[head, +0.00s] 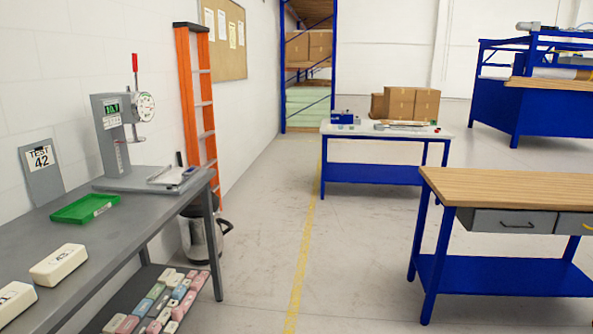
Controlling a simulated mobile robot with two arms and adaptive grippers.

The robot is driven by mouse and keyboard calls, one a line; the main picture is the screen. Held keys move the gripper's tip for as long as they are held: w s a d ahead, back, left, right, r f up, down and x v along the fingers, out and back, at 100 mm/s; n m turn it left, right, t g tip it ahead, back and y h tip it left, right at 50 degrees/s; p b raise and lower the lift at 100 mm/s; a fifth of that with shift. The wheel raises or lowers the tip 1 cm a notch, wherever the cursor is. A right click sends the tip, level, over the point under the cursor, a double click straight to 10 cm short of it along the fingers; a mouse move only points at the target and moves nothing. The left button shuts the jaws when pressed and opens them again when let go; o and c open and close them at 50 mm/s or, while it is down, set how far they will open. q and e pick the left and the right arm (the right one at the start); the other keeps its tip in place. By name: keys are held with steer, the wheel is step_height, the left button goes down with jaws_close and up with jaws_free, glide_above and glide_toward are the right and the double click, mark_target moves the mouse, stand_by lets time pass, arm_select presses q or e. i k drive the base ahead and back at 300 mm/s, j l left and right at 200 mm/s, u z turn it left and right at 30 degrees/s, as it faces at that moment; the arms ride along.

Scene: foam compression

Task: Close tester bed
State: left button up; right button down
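The tester (112,135) stands at the far end of the grey bench on the left. It has a grey column, a green digital display (112,116), a round dial (145,107) and a lever with a red handle (135,63) pointing up. Its flat grey base, probably the tester bed (125,182), lies on the bench top. I cannot tell whether the bed is open or closed. Nothing visibly sits under the dial's plunger. Neither of my grippers shows in the head view.
Coloured blocks (155,300) fill the shelf below. A wooden-topped workbench (510,187) stands right; the floor between is clear.

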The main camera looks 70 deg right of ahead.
mark_target(168, 175)
steer(key=z, duration=1.6)
steer(key=i, duration=0.5)
